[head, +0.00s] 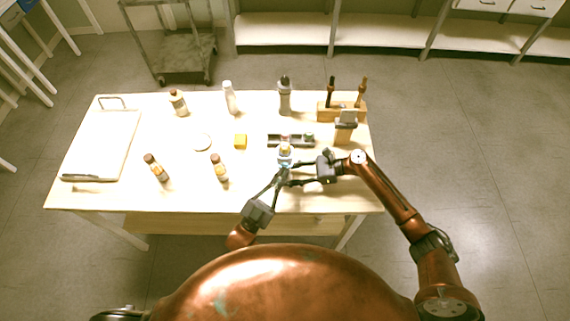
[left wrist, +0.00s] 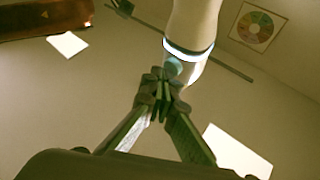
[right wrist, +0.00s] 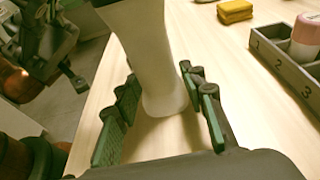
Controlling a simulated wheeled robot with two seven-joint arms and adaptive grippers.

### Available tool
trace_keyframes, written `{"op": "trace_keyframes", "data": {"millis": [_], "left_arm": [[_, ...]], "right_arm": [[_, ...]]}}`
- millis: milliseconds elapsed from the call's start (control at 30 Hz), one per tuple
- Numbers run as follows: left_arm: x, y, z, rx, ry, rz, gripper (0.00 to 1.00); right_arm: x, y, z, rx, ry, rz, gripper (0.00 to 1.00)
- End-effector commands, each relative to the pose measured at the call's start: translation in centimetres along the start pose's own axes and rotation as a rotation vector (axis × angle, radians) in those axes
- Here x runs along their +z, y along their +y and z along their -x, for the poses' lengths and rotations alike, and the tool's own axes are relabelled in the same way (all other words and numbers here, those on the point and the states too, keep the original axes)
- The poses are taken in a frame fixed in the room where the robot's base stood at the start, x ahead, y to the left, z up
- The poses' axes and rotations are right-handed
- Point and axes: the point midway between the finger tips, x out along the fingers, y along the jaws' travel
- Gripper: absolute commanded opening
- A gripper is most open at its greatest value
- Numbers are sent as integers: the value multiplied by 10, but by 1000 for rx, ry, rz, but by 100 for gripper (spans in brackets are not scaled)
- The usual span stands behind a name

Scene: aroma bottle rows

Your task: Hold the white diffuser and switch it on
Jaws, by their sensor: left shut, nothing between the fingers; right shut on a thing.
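The white diffuser (head: 285,154) is near the table's front right, in front of the numbered tray. My right gripper (right wrist: 160,88) is shut on the diffuser (right wrist: 146,60), with a finger on each side of its body. In the left wrist view the diffuser (left wrist: 196,22) has a bright bluish-white band and a round blue button (left wrist: 172,68). My left gripper (left wrist: 163,84) is shut and empty, its tips right at the button. I cannot tell whether they touch it. In the head view my left gripper (head: 281,174) is just in front of the diffuser.
The tray (right wrist: 270,58) with numbered compartments holds a pink-capped bottle (right wrist: 306,34). A yellow block (head: 240,141) and a white round dish (head: 202,142) lie left of it. Several bottles stand around the table. A wooden holder (head: 342,113) is at the back right, a white board (head: 103,145) at the left.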

Motion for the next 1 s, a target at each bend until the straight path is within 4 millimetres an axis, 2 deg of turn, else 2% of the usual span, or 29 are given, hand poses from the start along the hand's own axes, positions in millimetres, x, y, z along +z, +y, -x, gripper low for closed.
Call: {"op": "trace_keyframes", "data": {"millis": [433,1000], "left_arm": [[-4,5,7,0,-1,1,0],[-30,31,43,0,-3,2,0]], "right_arm": [[-2,0,0,-1,4,-2,24],[-3,0,0,-2,4,-2,24]]}}
